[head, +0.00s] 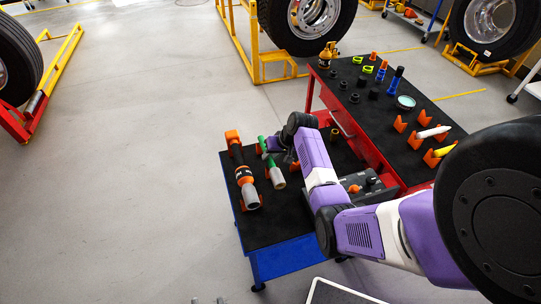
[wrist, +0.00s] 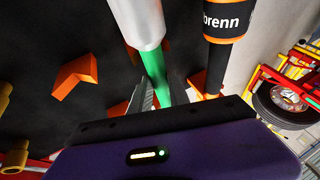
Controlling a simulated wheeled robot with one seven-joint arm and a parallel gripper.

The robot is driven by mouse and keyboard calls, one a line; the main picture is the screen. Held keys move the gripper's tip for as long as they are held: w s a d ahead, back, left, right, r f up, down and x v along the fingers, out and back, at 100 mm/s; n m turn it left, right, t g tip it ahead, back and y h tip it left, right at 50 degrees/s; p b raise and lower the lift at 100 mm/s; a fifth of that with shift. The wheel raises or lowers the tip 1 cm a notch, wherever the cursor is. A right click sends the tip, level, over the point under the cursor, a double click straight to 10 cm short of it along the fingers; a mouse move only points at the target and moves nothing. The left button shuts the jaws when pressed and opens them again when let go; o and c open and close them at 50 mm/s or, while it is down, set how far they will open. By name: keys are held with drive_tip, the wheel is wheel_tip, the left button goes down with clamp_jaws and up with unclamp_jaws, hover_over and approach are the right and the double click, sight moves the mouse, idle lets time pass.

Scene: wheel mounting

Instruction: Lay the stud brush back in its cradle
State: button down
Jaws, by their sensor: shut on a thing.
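The stud brush, as I take it, has a green handle (wrist: 155,75) and a pale grey-white cylindrical end (wrist: 138,22). In the head view its pale end (head: 279,178) points toward the front of the low table. My gripper (head: 276,146) is shut on the green handle, low over the black-topped table (head: 285,220). An orange V-shaped cradle (wrist: 75,76) stands empty to the left of the brush. Other orange pieces show close to the handle, partly hidden. I cannot tell whether the brush touches any of them.
A black tool with orange bands (head: 245,180) lies in orange supports just left of the brush. A red cart (head: 350,135) with a black top stands behind, holding sockets, small parts and several orange cradles. Wheels on yellow stands are farther back.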

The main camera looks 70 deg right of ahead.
drive_tip(key=shift+f+b, duration=0.3)
drive_tip(key=shift+f, duration=0.2)
drive_tip(key=c, duration=1.2)
unclamp_jaws()
drive_tip(key=shift+o, duration=0.2)
drive_tip(key=v, duration=0.7)
drive_tip(key=shift+s+r, duration=0.2)
drive_tip(key=shift+r, duration=0.1)
